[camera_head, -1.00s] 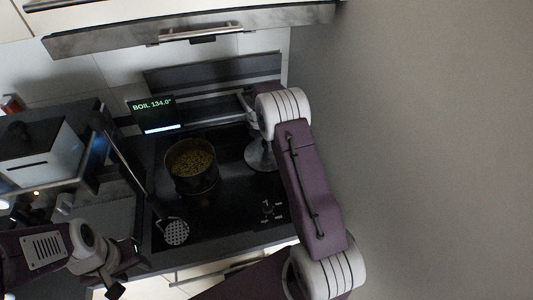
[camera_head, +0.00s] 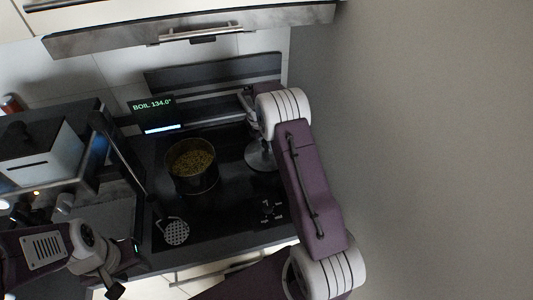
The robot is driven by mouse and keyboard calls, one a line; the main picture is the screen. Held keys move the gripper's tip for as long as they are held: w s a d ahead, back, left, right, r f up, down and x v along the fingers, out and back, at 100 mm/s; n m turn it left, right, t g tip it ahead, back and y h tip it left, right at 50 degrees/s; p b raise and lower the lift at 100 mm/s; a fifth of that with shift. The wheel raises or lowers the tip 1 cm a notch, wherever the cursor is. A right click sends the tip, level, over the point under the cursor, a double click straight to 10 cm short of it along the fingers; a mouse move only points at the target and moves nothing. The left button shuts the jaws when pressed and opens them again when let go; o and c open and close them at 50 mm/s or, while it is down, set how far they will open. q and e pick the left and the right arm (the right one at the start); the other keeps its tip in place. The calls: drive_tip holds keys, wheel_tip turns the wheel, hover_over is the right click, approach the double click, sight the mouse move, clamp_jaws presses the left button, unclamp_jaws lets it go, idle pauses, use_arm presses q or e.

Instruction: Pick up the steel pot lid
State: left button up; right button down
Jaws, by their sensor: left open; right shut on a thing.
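The steel pot lid (camera_head: 259,157) is a grey disc at the right of the black cooktop, partly hidden by my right arm. My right gripper (camera_head: 250,105) is above it, beside the arm's white wrist, and is shut on the lid; the exact grip is mostly hidden by the wrist. I cannot tell whether the lid touches the cooktop. My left gripper (camera_head: 122,272) is open and empty at the lower left, in front of the counter edge and far from the lid.
A dark pot (camera_head: 191,166) with yellowish contents stands on the cooktop (camera_head: 215,225). A skimmer (camera_head: 176,231) lies at its front left. A display (camera_head: 157,114) reading "BOIL 134.0°" is behind. A toaster-like box (camera_head: 40,152) stands left. A wall (camera_head: 430,150) bounds the right.

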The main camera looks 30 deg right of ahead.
drive_tip(key=shift+r, duration=0.1)
drive_tip(key=shift+r, duration=0.25)
drive_tip(key=r, duration=0.2)
drive_tip(key=r+b, duration=0.1)
drive_tip(key=shift+s+d+r, duration=0.25)
drive_tip(key=shift+s+r, duration=0.15)
drive_tip(key=s+d+r+b, duration=0.1)
drive_tip(key=s+d+r, duration=0.2)
drive_tip(key=s+r, duration=0.3)
drive_tip(key=s, duration=0.4)
drive_tip(key=shift+d+r+b, duration=0.25)
drive_tip(key=shift+b, duration=0.1)
